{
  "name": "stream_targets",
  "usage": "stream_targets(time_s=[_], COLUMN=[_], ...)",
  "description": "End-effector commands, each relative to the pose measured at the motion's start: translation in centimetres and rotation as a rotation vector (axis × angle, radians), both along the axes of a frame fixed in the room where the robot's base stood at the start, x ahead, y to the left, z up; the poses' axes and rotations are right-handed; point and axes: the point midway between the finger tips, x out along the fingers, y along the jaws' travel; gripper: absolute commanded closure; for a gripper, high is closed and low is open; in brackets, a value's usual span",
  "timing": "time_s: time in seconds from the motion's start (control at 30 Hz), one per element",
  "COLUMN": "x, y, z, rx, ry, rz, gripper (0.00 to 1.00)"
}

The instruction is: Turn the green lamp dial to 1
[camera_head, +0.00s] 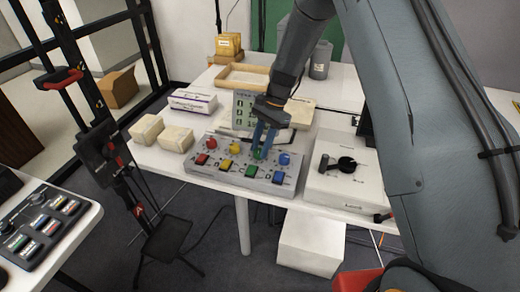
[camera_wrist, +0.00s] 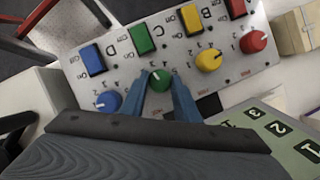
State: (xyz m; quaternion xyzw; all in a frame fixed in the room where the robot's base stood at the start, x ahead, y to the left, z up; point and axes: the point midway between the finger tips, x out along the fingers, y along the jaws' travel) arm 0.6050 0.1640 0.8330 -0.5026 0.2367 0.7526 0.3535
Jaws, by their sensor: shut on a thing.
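The grey control panel (camera_head: 216,173) stands on the white table and carries a row of dials with a row of coloured buttons. The green dial (camera_wrist: 159,80) sits between the two blue fingers of my gripper (camera_wrist: 162,92), which is shut on it. In the head view my gripper (camera_head: 264,140) reaches down from above onto the panel and mostly hides this dial. A small white mark shows on the dial, but I cannot tell surely which number it points to.
The blue dial (camera_wrist: 108,102) and yellow dial (camera_wrist: 209,60) flank the green one closely; the red dial (camera_wrist: 253,42) is farther right. A sign with numbers (camera_wrist: 265,130) stands behind the panel. A white box with a black knob (camera_head: 340,185) is to the right, cream boxes (camera_head: 176,138) to the left.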

Motion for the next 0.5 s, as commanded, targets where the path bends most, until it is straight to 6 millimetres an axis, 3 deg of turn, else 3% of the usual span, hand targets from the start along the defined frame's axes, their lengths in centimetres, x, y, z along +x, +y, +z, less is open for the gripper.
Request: stream_targets(time_s=[0.5], x=[0.46], y=[0.3], z=[-0.17], rx=[-0.002], ry=[-0.004], rz=[0.493], gripper=[0.94])
